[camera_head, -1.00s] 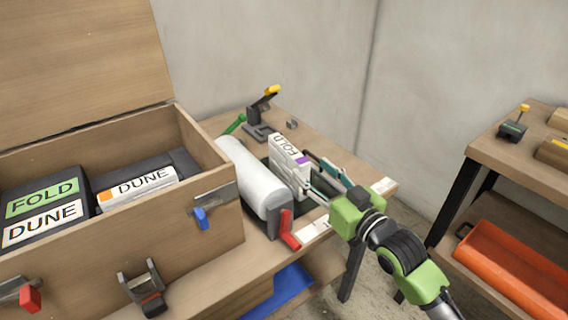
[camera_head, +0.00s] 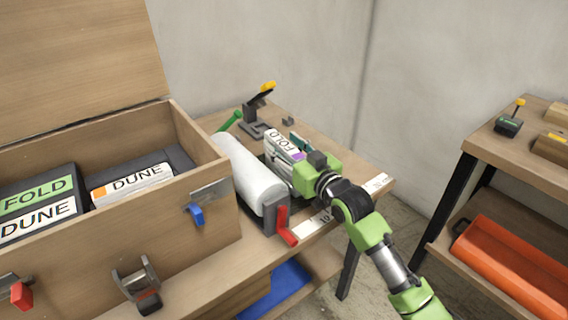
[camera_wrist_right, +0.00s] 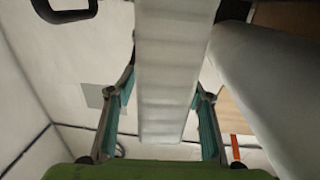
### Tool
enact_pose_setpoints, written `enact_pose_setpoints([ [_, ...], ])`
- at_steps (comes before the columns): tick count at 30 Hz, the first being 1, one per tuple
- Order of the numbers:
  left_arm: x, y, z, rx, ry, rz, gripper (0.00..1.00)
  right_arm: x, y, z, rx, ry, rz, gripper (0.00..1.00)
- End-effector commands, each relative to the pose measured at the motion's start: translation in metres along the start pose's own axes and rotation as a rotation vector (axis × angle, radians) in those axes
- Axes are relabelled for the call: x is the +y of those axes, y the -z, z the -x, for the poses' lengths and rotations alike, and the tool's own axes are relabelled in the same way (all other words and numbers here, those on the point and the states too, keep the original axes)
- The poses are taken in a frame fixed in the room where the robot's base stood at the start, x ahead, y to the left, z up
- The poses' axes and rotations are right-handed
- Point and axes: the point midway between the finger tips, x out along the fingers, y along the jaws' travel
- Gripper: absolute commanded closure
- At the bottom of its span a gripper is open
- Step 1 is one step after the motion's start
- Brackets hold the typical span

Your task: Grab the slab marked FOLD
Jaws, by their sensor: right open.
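The white slab marked FOLD (camera_head: 285,140), with a purple patch, stands on the bench beside a white roll. It also shows in the right wrist view as a pale ribbed slab (camera_wrist_right: 168,75) running down between the fingers. My right gripper (camera_head: 293,158) is open at the slab's near end. In the wrist view its teal-padded fingers (camera_wrist_right: 163,108) stand on either side of the slab, with gaps visible at both sides. In the head view its body hides part of the slab. My left gripper is not in view.
The white roll (camera_head: 250,174) with a red lever (camera_head: 286,226) lies close left of the slab. The open wooden chest (camera_head: 212,240) holds blocks labelled FOLD and DUNE. A black clamp (camera_head: 256,122) stands behind. A shelf with an orange tray (camera_head: 510,265) is at right.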

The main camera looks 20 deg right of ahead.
Motion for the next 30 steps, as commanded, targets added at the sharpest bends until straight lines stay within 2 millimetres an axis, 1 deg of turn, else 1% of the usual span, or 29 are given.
enact_pose_setpoints([
  [6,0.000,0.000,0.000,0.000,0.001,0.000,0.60,0.000,0.000,-0.001,0.001,0.000,0.000,0.53],
  [8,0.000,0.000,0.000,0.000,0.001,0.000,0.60,0.000,0.000,-0.001,0.001,0.000,0.000,0.68],
  [9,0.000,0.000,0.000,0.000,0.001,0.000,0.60,0.000,0.000,-0.001,0.001,0.000,0.000,0.79],
  [11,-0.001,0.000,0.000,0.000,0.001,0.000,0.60,0.000,0.000,-0.001,0.001,0.000,0.000,0.94],
  [12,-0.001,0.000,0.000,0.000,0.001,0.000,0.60,0.000,0.000,-0.001,0.000,0.000,0.000,1.00],
  [20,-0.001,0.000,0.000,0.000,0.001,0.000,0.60,0.000,0.003,0.000,0.005,0.000,0.001,1.00],
  [23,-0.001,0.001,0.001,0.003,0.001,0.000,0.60,0.000,0.007,-0.001,0.006,0.000,0.002,1.00],
  [24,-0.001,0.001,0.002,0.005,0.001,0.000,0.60,0.000,0.011,-0.001,0.008,0.000,0.002,1.00],
  [26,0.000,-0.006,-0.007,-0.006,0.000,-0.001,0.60,0.000,0.019,-0.001,0.008,0.000,0.003,1.00],
  [30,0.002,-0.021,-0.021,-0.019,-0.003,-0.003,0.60,0.000,0.047,-0.001,0.011,0.000,0.003,1.00],
])
